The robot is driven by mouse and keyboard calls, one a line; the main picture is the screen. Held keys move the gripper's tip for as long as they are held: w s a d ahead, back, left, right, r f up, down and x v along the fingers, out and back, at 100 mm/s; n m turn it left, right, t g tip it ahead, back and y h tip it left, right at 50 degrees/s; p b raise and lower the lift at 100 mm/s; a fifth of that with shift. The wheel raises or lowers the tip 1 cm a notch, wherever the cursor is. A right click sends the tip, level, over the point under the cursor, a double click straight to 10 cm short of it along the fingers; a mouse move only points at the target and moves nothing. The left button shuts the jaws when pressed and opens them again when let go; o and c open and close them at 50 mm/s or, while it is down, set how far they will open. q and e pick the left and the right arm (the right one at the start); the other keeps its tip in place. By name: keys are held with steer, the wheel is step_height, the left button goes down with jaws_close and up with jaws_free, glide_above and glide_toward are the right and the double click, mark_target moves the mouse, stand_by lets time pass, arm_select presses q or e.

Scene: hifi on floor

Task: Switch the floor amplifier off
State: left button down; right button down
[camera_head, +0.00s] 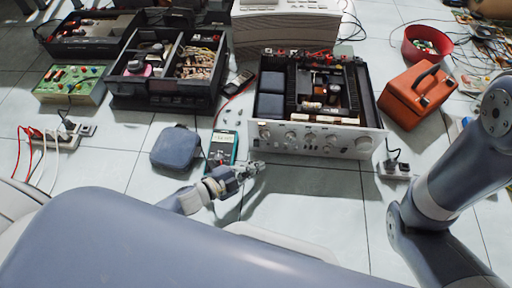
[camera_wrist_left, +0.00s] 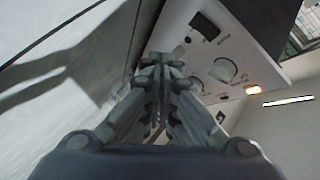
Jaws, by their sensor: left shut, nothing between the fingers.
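The floor amplifier (camera_head: 318,138) is an open-topped unit with a silver front panel carrying several knobs. It stands on the tiled floor in the middle of the head view. My left gripper (camera_head: 254,169) is shut and empty, just in front of the panel's left end. My right gripper is out of view.
A multimeter (camera_head: 222,147) and a blue-grey case (camera_head: 176,149) lie left of my left gripper. A red-orange toolbox (camera_head: 418,95) and a power socket (camera_head: 395,170) are to the amplifier's right. Black crates (camera_head: 170,103) stand behind left.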

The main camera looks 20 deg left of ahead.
mark_target(256, 143)
arm_select(q)
steer(key=w, duration=0.2)
steer(key=w+a, duration=0.1)
steer(key=w, duration=0.1)
steer(key=shift+f, duration=0.25)
steer(key=shift+w, duration=0.1)
stand_by(1.2)
steer(key=shift+w, duration=0.35)
steer(key=shift+w+a+f, duration=0.1)
steer(key=shift+w+a, duration=0.05)
steer(key=shift+w, duration=0.15)
stand_by(0.4)
steer(key=shift+s, duration=0.15)
steer(key=shift+s+p, duration=0.3)
steer(key=shift+s, duration=0.3)
steer(key=shift+d, duration=0.2)
